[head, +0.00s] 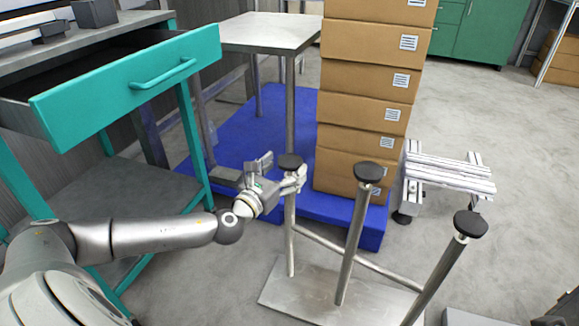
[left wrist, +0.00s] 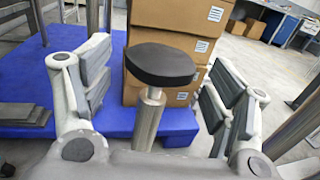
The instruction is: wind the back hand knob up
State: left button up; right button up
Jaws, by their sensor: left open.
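Three black round hand knobs top metal posts on a steel base plate (head: 300,295). The back hand knob (head: 290,160) is the leftmost and farthest in the head view. The other two knobs are the middle one (head: 368,172) and the near right one (head: 470,223). My left gripper (head: 282,172) is open at the back knob. In the left wrist view the back knob (left wrist: 160,63) stands upright on its post between the spread fingers, with a gap on each side. I cannot tell how far the fingers reach around it. My right gripper is not in view.
A stack of cardboard boxes (head: 367,110) stands on a blue platform (head: 245,130) just behind the posts. An open teal drawer (head: 130,85) juts out at the left, above my left arm. A metal profile stand (head: 450,175) is at the right.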

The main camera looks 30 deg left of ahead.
pick_arm(q)
jog(key=shift+w, duration=1.35)
jog(key=shift+a, duration=0.1)
jog(key=shift+c, duration=0.2)
jog(key=c, duration=1)
